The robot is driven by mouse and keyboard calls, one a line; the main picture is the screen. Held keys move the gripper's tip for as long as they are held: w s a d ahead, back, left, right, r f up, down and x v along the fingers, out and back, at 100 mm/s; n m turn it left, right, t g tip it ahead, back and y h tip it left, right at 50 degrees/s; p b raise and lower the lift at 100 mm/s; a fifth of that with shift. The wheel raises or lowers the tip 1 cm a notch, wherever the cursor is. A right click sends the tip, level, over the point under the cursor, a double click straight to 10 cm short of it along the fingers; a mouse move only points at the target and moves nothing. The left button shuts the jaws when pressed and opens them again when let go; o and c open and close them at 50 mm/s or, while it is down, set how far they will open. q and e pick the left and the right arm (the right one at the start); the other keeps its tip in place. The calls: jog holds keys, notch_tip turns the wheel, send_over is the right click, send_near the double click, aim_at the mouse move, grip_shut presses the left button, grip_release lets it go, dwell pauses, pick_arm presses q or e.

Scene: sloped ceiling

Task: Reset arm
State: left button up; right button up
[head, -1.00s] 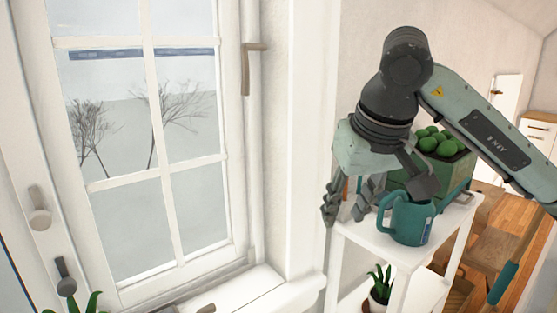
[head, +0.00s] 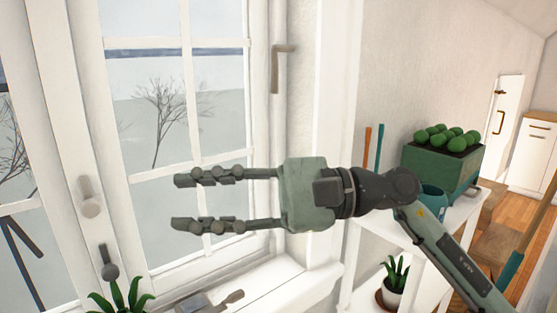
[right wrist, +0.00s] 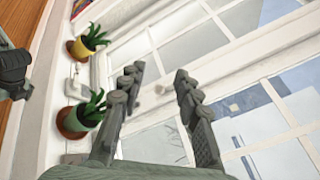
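My right gripper (head: 205,202) is in front of the window in the head view, pointing left. Its two fingers are spread apart with nothing between them. In the right wrist view the open fingers (right wrist: 157,82) also show, with the window behind them. A teal watering can (head: 433,197) stands on the white shelf (head: 466,213), partly hidden behind my right arm. My left gripper does not show in the head view.
A green planter (head: 462,169) with round plants stands on the shelf. A potted plant (head: 394,282) is on a lower level. The window (head: 165,140) and its handle (head: 277,68) are close to the gripper. Two potted plants (right wrist: 75,122) (right wrist: 80,48) line the sill in the wrist view.

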jog(key=w+d+r+m+t+y, duration=0.1)
jog(key=w+d+m+t, duration=0.5)
jog(key=m+t, duration=0.5)
jog(key=w+d+m+t, duration=0.5)
jog(key=w+m+t, duration=0.2)
jog(key=m, duration=0.8)
jog(key=w+d+f+m+t+h, duration=0.2)
jog(key=w+d+f+m+h, duration=0.1)
jog(key=d+f+m+h, duration=0.6)
jog(key=w+d+f+m+t+h, duration=0.1)
jog(key=w+d+f+m+h, duration=0.2)
jog(key=d+f+m+h, duration=0.55)
jog(key=s+d+f+m+g+h, duration=0.1)
jog(key=s+d+f+m+g, duration=0.2)
jog(key=f, duration=0.5)
jog(key=s+f+m+g+h, duration=0.1)
jog(key=s+f+m+g, duration=0.15)
jog(key=f+m, duration=0.45)
jog(key=s+d+f+m+g+h, duration=0.1)
jog(key=s+d+f+m+g, duration=0.2)
jog(key=f, duration=0.6)
jog(key=s+d+f+m+g, duration=0.1)
jog(key=s+f+m+g, duration=0.2)
jog(key=s+f, duration=0.4)
jog(key=s+f+m+g, duration=0.3)
jog(key=s+f, duration=0.4)
jog(key=s, duration=0.6)
jog(key=shift+s+d+f+g, duration=0.25)
jog(key=shift+d+f+g, duration=0.1)
jog(key=shift+g, duration=0.2)
